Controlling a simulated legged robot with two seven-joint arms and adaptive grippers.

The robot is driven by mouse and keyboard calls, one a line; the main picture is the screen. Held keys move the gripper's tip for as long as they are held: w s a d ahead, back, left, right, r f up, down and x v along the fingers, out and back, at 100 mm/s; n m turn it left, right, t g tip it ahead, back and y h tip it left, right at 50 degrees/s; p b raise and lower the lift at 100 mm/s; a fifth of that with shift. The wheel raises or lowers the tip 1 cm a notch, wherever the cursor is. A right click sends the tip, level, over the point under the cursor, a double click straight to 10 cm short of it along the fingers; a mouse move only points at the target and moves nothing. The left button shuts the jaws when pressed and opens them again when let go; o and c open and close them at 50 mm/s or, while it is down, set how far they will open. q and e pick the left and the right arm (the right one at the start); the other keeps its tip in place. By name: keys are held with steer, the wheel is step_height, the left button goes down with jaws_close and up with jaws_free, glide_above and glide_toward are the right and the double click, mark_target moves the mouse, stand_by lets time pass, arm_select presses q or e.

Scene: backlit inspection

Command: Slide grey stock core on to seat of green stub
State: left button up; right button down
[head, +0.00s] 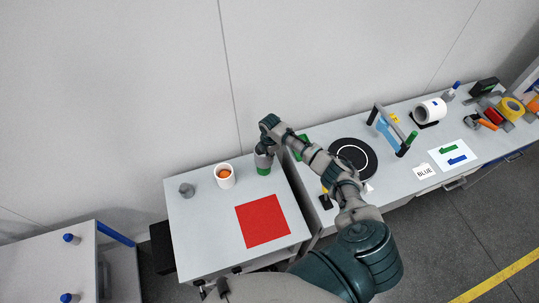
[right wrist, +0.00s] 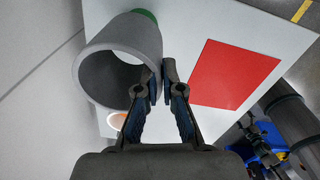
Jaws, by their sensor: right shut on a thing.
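The grey stock core (right wrist: 115,62) is a hollow open tube, filling the upper left of the right wrist view. My right gripper (right wrist: 152,84) is shut on its near wall, one finger at the bore and one outside. In the head view the core (head: 263,160) is small, under my right gripper (head: 264,151) and partly hidden by it. The green stub (head: 264,170) shows just below the core on the left table; a green piece also shows past the core's far rim (right wrist: 147,15). I cannot tell how fully the core sits on the stub. My left gripper is not in view.
A white cup (head: 225,182) with something orange inside and a small grey piece (head: 187,190) stand left of the stub. A red square (head: 263,220) lies in front. My right arm reaches over the right bench (head: 405,175), which holds a black disc (head: 340,150) and tools.

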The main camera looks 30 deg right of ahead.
mark_target(269, 167)
steer(key=shift+a, duration=0.1)
steer(key=shift+f, duration=0.2)
steer(key=shift+f+b, duration=2.85)
steer(key=shift+f, duration=1.05)
steer(key=c, duration=1.2)
jaws_free()
steer(key=shift+c, duration=0.2)
steer(key=shift+r, duration=0.4)
step_height(269, 167, up, 11)
steer(key=shift+r, duration=0.1)
